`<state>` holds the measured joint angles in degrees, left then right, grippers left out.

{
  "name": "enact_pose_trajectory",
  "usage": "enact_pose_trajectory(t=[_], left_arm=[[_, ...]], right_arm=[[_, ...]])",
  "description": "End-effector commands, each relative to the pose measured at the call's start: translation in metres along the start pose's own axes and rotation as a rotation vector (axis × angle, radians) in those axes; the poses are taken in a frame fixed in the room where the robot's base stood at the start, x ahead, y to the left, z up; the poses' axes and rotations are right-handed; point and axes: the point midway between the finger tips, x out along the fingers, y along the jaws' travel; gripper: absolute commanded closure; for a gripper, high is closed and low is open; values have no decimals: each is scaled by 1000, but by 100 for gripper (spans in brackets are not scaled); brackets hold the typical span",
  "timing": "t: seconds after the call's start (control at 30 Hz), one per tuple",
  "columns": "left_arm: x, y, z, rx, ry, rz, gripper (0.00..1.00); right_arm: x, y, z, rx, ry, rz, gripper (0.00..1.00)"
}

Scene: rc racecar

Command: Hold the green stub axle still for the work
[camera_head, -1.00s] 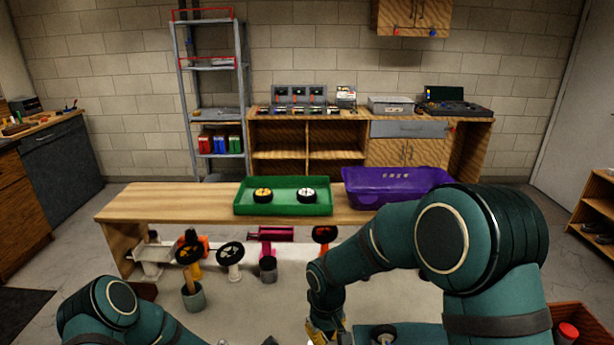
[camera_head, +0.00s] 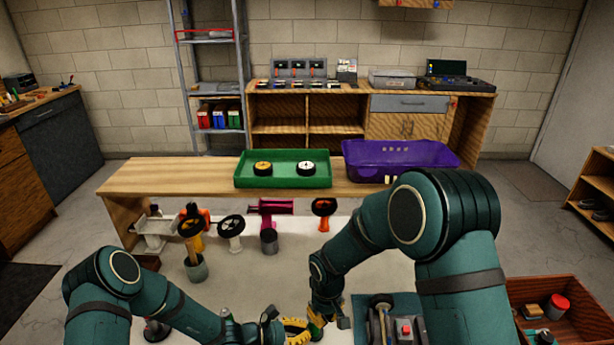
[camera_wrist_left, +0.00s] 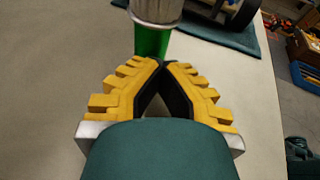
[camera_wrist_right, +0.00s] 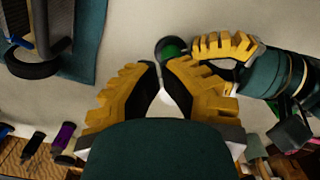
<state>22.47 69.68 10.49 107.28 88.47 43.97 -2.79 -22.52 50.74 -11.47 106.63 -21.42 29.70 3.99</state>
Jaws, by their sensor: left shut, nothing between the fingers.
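A green part (camera_wrist_left: 151,42), likely the stub axle, meets a grey metal cylinder (camera_wrist_left: 155,9) in the left wrist view. In the right wrist view it shows as a green round face (camera_wrist_right: 172,51) inside a dark ring. My left gripper (camera_head: 306,334) is shut and empty, its fingertips (camera_wrist_left: 161,63) close to the green part; contact is unclear. My right gripper (camera_head: 316,322) is beside it, fingertips (camera_wrist_right: 158,65) close together near the green face. Whether they are fully closed is unclear. The axle cannot be made out in the head view.
A dark car chassis (camera_head: 380,322) lies on a teal mat (camera_head: 360,307) at the right. A green tray (camera_head: 284,182) and purple bin (camera_head: 400,166) are on the bench behind. A wooden box (camera_head: 545,290) is at right.

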Motion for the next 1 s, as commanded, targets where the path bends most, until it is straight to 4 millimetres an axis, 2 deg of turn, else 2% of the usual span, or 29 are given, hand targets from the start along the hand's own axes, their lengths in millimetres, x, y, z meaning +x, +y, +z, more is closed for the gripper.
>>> enact_pose_trajectory(t=[0.03, 0.2, 1.0], left_arm=[[0, 0, -1, 0, 0, 0, 100], [0, 0, -1, 0, 0, 0, 100], [0, 0, -1, 0, 0, 0, 100]], right_arm=[[6, 0, 4, 1, -13, -1, 100], [8, 0, 6, 1, -16, -1, 100], [4, -3, -4, 0, -9, -1, 100]])
